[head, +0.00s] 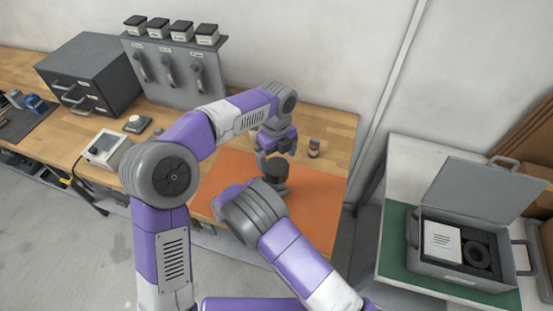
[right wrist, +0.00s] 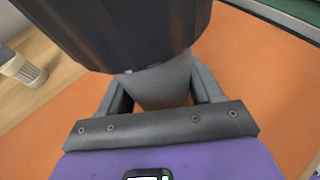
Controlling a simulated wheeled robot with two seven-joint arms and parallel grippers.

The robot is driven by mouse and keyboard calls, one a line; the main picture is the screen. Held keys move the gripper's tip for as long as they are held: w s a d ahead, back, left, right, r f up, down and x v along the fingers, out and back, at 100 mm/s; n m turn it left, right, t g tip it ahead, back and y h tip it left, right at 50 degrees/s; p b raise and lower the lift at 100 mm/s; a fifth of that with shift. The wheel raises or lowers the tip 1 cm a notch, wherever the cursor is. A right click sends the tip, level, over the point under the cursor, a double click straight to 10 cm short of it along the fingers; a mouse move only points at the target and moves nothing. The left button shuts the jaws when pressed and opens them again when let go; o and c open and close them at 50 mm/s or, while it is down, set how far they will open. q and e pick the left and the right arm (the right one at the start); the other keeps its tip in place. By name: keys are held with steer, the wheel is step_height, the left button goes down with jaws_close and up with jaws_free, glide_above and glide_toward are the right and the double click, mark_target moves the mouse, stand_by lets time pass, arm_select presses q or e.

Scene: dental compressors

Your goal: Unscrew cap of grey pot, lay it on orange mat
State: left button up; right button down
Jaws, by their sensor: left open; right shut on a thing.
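The grey pot (right wrist: 165,85) is between the fingers of my right gripper (right wrist: 160,100), which is shut on its body. Its wide dark ribbed cap (right wrist: 140,30) sits on top of the pot and fills the upper part of the right wrist view. In the head view the cap (head: 277,170) shows just below my left gripper (head: 277,151), which is open above it. The right gripper's fingers are mostly hidden by its own wrist in the head view. The orange mat (head: 318,200) lies underneath, with bare room to the right of the pot.
A small brown jar with a grey lid (head: 314,148) stands behind the pot. A white meter (head: 105,148), a dark drawer cabinet (head: 90,72) and a grey rack (head: 178,75) stand left. An open grey case (head: 460,275) is on a separate table at right.

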mark_target(277, 166)
arm_select(q)
steer(key=shift+r+m, duration=0.7)
step_height(277, 166, down, 8)
steer(key=shift+r, duration=0.15)
steer(key=c, duration=1.1)
steer(key=shift+o, duration=0.2)
steer(key=n, duration=0.3)
